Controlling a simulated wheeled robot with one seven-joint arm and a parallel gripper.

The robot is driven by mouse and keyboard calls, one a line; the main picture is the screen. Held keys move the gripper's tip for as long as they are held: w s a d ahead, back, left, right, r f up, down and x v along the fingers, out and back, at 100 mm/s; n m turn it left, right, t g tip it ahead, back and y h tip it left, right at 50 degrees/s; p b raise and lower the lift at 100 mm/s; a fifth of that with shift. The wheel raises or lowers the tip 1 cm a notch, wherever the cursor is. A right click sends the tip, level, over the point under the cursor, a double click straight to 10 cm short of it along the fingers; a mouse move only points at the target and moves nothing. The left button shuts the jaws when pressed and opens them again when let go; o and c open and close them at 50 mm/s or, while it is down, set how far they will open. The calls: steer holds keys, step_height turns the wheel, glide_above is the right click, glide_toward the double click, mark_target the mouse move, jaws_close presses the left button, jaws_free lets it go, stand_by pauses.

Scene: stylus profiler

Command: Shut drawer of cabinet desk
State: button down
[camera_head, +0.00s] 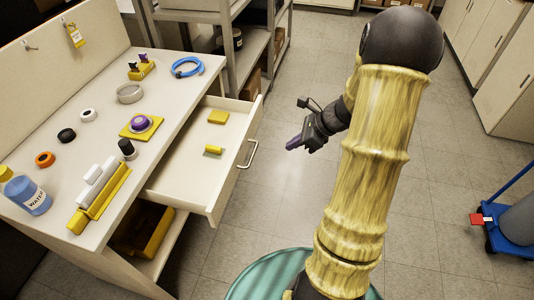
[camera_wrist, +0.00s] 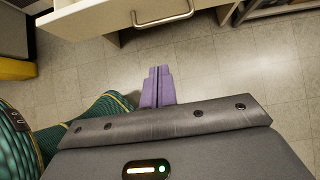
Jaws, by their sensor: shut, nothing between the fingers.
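The cabinet desk (camera_head: 195,82) stands at the left in the head view. Its drawer (camera_head: 180,188) is pulled out to the right, with a metal bar handle (camera_head: 248,154) on its front. A yellow block (camera_head: 218,117) and a small yellow piece (camera_head: 213,150) lie in the drawer. In the wrist view the drawer front (camera_wrist: 90,18) and handle (camera_wrist: 162,18) show at the top. My gripper (camera_head: 292,144) is right of the drawer front, apart from the handle. Its purple fingers (camera_wrist: 158,72) are together and hold nothing.
The desk top carries a water bottle (camera_head: 28,194), a blue cable coil (camera_head: 187,67), tape rolls and several small parts. A yellow bin (camera_head: 143,230) sits under the drawer. A metal shelf (camera_head: 236,45) stands behind. A blue cart (camera_head: 508,240) is at right. Floor beside the drawer is clear.

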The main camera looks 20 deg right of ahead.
steer(key=b+x, duration=0.1)
steer(key=x, duration=0.5)
steer(key=w+a+r+b+x, duration=0.1)
steer(key=x, duration=0.6)
steer(key=shift+a+r+b, duration=0.25)
steer(key=shift+a+b, duration=0.1)
steer(key=shift+w, duration=0.1)
